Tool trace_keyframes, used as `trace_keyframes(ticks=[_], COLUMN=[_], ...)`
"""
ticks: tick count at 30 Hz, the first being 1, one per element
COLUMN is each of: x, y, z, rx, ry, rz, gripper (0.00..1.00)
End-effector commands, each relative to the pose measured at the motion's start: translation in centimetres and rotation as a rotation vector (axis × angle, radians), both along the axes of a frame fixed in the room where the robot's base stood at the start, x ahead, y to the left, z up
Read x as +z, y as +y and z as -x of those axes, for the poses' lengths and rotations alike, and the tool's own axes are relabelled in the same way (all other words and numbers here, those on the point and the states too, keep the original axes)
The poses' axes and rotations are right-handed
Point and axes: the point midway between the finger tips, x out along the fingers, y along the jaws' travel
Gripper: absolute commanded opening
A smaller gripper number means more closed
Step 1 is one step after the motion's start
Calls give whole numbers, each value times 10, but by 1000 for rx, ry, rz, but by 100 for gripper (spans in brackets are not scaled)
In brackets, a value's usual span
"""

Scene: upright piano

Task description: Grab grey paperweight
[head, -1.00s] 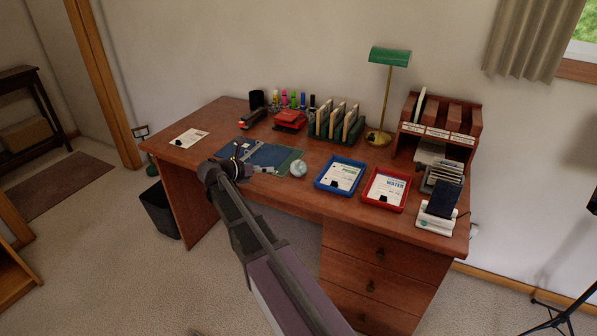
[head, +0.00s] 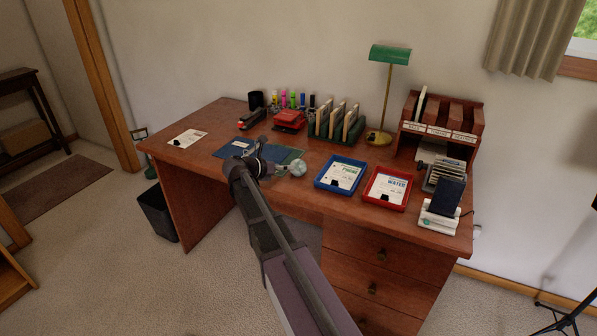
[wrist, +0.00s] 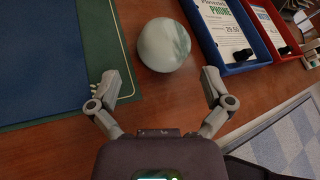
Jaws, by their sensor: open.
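The grey paperweight is a round, pale grey-green ball (head: 297,168) on the desk, between the blue-green desk mat and the blue tray. In the wrist view the ball (wrist: 163,45) lies at the top centre, just beyond my gripper (wrist: 160,84). My gripper is open and empty, with one finger to the left of the ball and one to the right in the picture. The fingertips look short of the ball and not touching it. In the head view my gripper (head: 268,160) is just left of the ball, partly hidden by my arm.
The blue tray (head: 320,184) and red tray (head: 370,196) hold cards right of the ball. The blue-green mat (head: 228,148) lies to the left. A card rack (head: 322,128), green lamp (head: 389,56) and red stapler-like item (head: 289,119) stand behind.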

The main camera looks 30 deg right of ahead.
Motion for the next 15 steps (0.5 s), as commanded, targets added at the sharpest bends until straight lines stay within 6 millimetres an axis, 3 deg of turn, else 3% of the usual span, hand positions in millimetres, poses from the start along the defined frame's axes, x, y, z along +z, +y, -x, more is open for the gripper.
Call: trace_keyframes(ticks=[15], x=[-3], y=[-6], z=[-1], rx=[1], ry=[0], rz=[0], gripper=[100])
